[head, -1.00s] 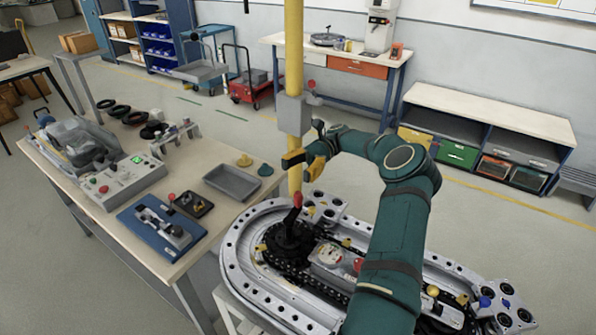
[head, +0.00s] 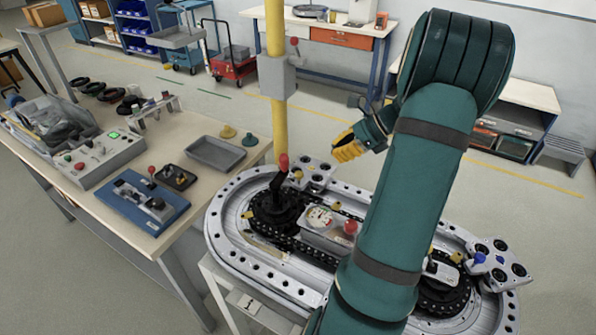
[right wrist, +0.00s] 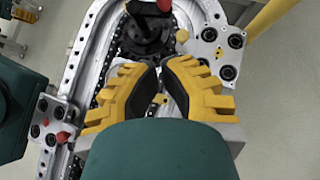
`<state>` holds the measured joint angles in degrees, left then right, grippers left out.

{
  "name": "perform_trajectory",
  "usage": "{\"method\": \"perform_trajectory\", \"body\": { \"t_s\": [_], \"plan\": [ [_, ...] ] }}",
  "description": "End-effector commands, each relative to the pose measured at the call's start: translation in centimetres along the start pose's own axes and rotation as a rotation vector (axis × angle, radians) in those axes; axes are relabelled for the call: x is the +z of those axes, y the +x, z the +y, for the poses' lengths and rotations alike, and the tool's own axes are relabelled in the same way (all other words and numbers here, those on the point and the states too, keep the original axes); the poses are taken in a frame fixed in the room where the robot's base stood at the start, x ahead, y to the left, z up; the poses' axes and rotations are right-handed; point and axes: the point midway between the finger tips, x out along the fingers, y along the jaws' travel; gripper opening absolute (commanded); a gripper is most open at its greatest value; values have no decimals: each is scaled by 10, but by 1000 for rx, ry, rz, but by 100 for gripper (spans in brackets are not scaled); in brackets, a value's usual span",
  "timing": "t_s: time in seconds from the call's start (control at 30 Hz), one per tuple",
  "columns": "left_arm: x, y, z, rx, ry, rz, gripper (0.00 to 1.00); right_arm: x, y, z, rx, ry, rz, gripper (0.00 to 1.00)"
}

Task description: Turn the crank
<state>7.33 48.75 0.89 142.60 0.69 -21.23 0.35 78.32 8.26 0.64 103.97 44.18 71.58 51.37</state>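The crank (head: 277,184) is a black lever with a red knob (head: 283,162). It stands on a black hub at the left end of the silver ring track (head: 222,240). My right gripper (head: 345,150) has yellow fingers and is above and to the right of the crank, apart from it. In the right wrist view, the fingertips (right wrist: 160,68) nearly meet, with nothing between them. The red knob (right wrist: 164,5) and the dark crank hub (right wrist: 148,36) are beyond the tips. My left gripper is not in view.
A yellow post (head: 279,120) with a grey box stands behind the crank. A workbench (head: 215,200) with a grey tray (head: 215,152), a blue fixture (head: 145,203) and a control box (head: 100,157) is on the left.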

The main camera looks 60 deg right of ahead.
Motion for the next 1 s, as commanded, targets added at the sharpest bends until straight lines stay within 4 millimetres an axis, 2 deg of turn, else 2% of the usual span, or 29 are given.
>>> {"method": "perform_trajectory", "body": {
  "t_s": [0.13,0.27,0.73,1.0],
  "plan": [
    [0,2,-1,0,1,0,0,-7,-6,2,-44,16,19,0],
    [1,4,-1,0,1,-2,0,-7,6,1,-44,16,18,0],
    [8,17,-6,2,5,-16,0,-9,95,-2,-40,16,16,0],
    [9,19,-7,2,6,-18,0,15,118,-4,-42,14,18,0]
  ]
}}
